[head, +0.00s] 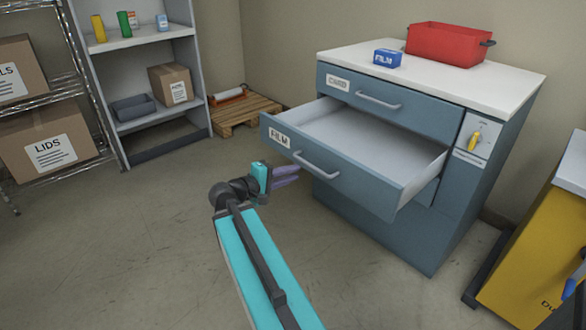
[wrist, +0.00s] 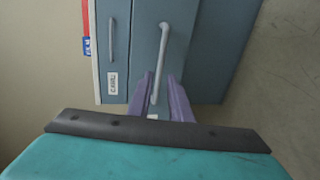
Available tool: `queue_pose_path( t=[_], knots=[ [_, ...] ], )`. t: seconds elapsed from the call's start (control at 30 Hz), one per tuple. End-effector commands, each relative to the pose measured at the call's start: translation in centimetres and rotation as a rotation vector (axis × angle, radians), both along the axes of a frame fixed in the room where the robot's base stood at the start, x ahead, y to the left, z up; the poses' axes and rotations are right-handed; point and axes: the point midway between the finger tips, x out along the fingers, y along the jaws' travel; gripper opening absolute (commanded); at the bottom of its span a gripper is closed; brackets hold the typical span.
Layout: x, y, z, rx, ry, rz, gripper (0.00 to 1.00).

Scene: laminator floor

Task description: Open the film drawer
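The film drawer (head: 358,192) is a blue-grey drawer labelled FILM, and it stands pulled well out of the cabinet. Its inside looks pale and empty. Its bar handle (head: 316,167) is on the front; in the wrist view the handle (wrist: 163,50) runs lengthwise, its near end between my two purple fingers. My gripper (head: 296,174) is in front of the drawer near the handle's left part. In the wrist view my gripper (wrist: 160,76) has its fingers apart, with gaps beside the bar. Whether a finger touches the handle cannot be told.
The CARD drawer (head: 385,103) above is shut. A blue FILM box (head: 387,58) and a red bin (head: 445,45) stand on the cabinet top. A yellow machine (head: 540,240) stands at right, shelves with boxes at left, a pallet (head: 240,113) behind. The floor left of the cabinet is clear.

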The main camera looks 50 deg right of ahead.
Motion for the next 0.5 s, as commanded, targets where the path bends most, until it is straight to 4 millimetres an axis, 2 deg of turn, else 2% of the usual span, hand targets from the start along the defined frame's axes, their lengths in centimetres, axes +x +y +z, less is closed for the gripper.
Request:
queue_pose_path(
  t=[0.5],
  knots=[
    [0.3, 1.7, 0.7, 0.001, 0.000, 0.002, 0.18]
  ],
)
